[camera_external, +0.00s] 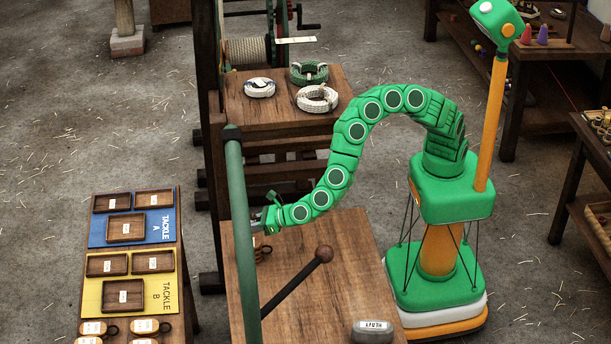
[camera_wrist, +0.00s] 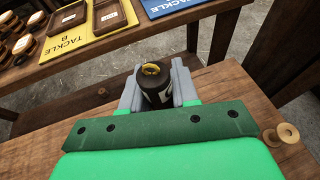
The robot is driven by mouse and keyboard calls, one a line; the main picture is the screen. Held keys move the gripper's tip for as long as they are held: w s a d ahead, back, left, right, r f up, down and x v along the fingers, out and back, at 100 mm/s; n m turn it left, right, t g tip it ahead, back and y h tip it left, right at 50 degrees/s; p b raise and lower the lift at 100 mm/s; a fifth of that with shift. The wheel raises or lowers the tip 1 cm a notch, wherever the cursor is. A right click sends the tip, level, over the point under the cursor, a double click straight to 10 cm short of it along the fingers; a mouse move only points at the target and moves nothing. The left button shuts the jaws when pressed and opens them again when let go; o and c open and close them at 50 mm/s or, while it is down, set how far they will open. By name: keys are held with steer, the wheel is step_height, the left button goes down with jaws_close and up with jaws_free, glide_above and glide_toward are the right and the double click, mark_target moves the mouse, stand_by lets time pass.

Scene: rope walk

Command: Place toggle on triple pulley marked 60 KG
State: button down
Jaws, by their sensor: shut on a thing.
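My gripper (camera_external: 258,222) is over the front wooden table, left of the arm. In the wrist view the grey jaws (camera_wrist: 156,86) are shut on a dark cylinder (camera_wrist: 153,88) with a brass-coloured end and a patch of white marking; I cannot tell whether it is the toggle. A small wooden spool-shaped piece (camera_wrist: 287,133) lies on the table right of the gripper. Pulley-like tan blocks with dark hooks and white labels, one of them a block (camera_external: 144,326), stand at the near end of the low left table. Their labels are too small to read.
The low left table has a blue TACKLE A mat (camera_external: 160,226) and a yellow TACKLE B mat (camera_external: 163,281) bearing labelled wooden trays.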

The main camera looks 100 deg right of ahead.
steer(key=shift+w+f, duration=0.35)
steer(key=shift+f, duration=0.05)
steer(key=shift+a+f, duration=0.1)
steer(key=shift+f, duration=1.4)
steer(key=shift+f, duration=0.1)
steer(key=c, duration=0.8)
jaws_free()
steer(key=shift+c, duration=0.2)
steer(key=shift+s, duration=0.2)
steer(key=v, duration=1.1)
steer(key=shift+s+r, duration=0.25)
steer(key=shift+r, duration=0.05)
steer(key=shift+a, duration=0.1)
